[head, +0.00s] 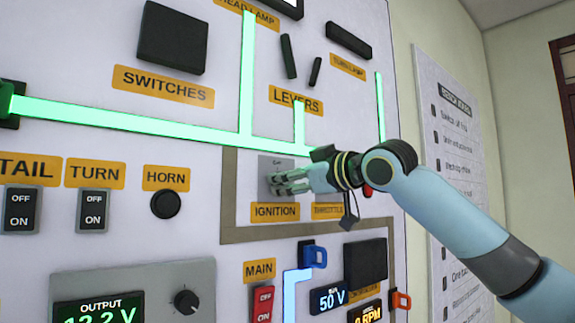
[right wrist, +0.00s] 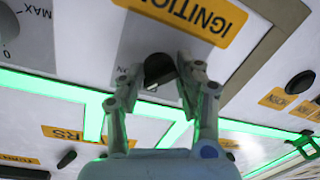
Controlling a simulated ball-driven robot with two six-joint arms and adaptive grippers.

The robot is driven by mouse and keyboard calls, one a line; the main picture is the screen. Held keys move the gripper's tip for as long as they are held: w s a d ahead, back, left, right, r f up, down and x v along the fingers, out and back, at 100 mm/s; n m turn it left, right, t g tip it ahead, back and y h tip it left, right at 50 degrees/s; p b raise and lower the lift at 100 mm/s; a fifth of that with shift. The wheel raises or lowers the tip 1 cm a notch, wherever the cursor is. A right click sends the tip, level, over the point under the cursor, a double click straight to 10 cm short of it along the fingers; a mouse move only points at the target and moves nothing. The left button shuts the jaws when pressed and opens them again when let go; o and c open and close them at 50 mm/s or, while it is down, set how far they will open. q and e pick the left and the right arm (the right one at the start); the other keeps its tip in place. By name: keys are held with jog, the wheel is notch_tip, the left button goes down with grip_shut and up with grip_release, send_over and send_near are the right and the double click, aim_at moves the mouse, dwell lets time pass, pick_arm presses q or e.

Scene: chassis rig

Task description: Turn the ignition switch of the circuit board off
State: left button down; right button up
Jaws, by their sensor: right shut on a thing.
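The ignition switch is a dark knob (right wrist: 157,68) on a grey plate (head: 272,161), above the orange IGNITION label (head: 275,212) on the board. My right gripper (head: 274,185) comes in from the right, in front of this plate. In the right wrist view its two fingers (right wrist: 164,76) close around the dark knob, one on each side. In the head view the fingers hide most of the knob, so I cannot tell its exact angle. My left gripper is not in view.
Green lit strips (head: 150,118) run across the board above the switch. The HORN button (head: 166,205) and the TURN rocker (head: 94,210) are to the left. A blue clip (head: 315,254) and the red MAIN rocker (head: 263,303) are below. My right forearm covers part of the throttle area.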

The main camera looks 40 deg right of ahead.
jog(key=shift+r+n+h+p, duration=0.15)
jog(key=shift+n+h+p, duration=0.05)
jog(key=shift+n+p, duration=1.55)
jog(key=shift+r+n+h+p, duration=0.1)
jog(key=shift+n+h+p, duration=0.1)
jog(key=shift+n+p, duration=1.55)
jog(key=shift+n, duration=0.3)
jog(key=o, duration=1.1)
jog(key=shift+f, duration=0.1)
